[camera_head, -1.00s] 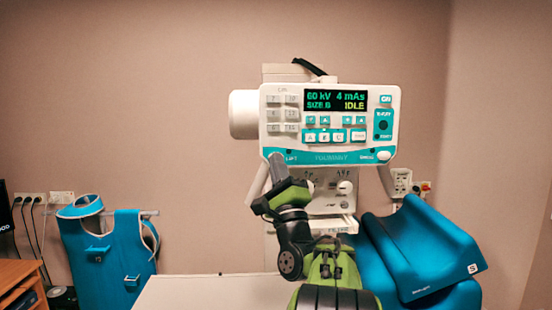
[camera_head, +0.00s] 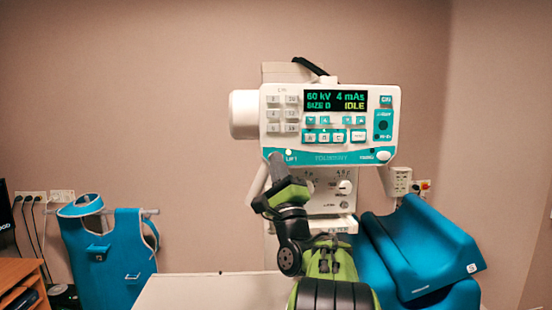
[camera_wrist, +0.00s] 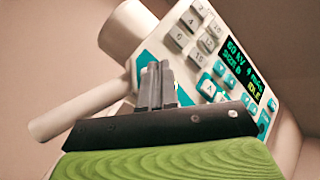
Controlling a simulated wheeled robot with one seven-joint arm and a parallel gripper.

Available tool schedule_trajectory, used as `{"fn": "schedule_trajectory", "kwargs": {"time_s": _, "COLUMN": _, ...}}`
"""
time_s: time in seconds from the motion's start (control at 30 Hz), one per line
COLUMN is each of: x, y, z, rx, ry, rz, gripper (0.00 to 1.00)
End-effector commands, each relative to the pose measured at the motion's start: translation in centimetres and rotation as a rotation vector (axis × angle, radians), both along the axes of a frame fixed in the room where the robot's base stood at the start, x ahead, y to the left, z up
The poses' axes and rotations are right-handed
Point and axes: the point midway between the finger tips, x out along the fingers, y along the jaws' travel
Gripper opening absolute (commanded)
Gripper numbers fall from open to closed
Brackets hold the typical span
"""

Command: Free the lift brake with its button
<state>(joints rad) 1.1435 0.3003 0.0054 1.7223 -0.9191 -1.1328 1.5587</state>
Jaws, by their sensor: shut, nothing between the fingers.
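The white and teal control panel (camera_head: 330,125) faces me, its screen reading 60 kV, 4 mAs, IDLE. The LIFT label (camera_head: 291,158) is at the lower left of its teal strip. A small bright white spot (camera_head: 289,152) shows just above the label. My gripper (camera_head: 276,158) is shut and empty, its fingertips at the strip's left end, just left of the label. They cover that corner, so I see no LIFT button there. In the wrist view my shut fingers (camera_wrist: 157,82) point at the panel's teal edge; contact cannot be told.
A round white button (camera_head: 383,155) sits at the strip's right end. A white table (camera_head: 210,291) is below. Blue cushions (camera_head: 425,245) lie at right, and a blue apron (camera_head: 110,255) hangs at left.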

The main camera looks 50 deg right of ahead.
Motion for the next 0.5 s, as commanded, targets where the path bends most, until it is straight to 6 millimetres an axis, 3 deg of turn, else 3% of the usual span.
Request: {"fn": "schedule_trajectory", "kwargs": {"time_s": 0.5, "x": -0.14, "y": 0.17, "z": -0.05, "rx": -0.001, "ry": 0.000, "rz": 0.000, "gripper": 0.00}}
